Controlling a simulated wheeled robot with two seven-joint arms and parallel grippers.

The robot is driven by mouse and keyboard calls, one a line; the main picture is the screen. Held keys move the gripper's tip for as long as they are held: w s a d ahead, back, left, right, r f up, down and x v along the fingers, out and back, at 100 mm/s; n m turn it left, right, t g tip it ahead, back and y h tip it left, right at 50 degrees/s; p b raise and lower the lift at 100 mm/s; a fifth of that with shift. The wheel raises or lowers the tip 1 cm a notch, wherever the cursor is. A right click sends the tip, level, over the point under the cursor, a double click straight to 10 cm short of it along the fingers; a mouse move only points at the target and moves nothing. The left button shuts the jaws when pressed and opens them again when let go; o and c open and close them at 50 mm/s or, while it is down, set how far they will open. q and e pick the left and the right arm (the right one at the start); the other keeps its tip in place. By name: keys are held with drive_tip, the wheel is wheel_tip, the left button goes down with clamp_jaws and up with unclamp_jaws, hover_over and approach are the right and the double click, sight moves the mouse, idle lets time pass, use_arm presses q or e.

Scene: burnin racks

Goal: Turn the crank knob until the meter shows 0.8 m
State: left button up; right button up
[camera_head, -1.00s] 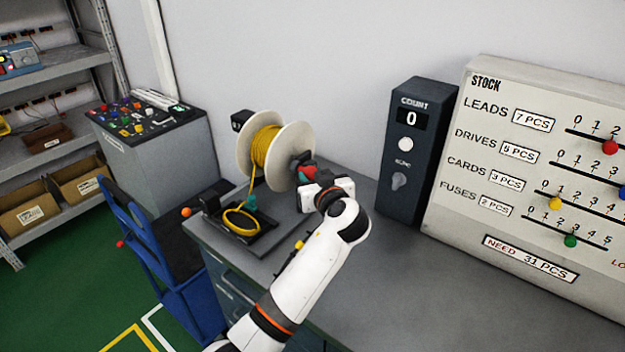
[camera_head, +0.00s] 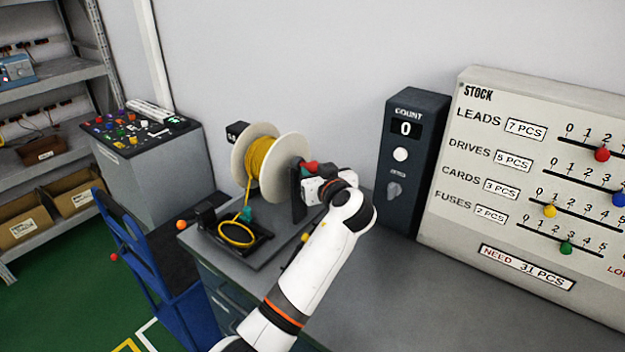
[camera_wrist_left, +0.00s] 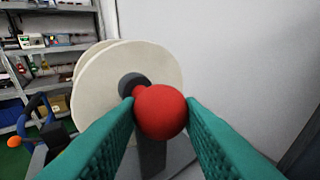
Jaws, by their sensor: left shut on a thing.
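The crank knob is a red ball (camera_wrist_left: 160,111) on the near side of the cable reel. My left gripper (camera_wrist_left: 160,116), with green fingers, is shut on it in the left wrist view. In the head view the red knob (camera_head: 311,167) shows only in part beside my left wrist. The reel (camera_head: 290,165) has two cream discs with yellow cable (camera_head: 262,158) wound between them. A small dark meter box (camera_head: 237,132) stands behind the reel's left side; its reading is mostly hidden and too small to tell. My right gripper is not in view.
A tray (camera_head: 262,250) with a loop of yellow cable lies before the reel on the grey bench (camera_head: 400,290). A dark count box (camera_head: 428,165) showing 0 and a stock board (camera_head: 465,215) stand to the right. A blue cart (camera_head: 180,300) is at left.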

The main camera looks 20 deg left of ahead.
use_arm(q)
drive_tip(key=shift+w+d+r, duration=0.1)
drive_tip(key=shift+w+r, duration=0.05)
drive_tip(key=shift+w, duration=0.2)
drive_tip(key=shift+w+d+b, duration=0.2)
drive_tip(key=shift+w+b, duration=0.4)
drive_tip(key=shift+b, duration=0.05)
drive_tip(key=shift+w+d+r, duration=0.2)
drive_tip(key=shift+w, duration=0.3)
drive_tip(key=o, duration=1.1)
drive_tip(key=shift+c, duration=0.2)
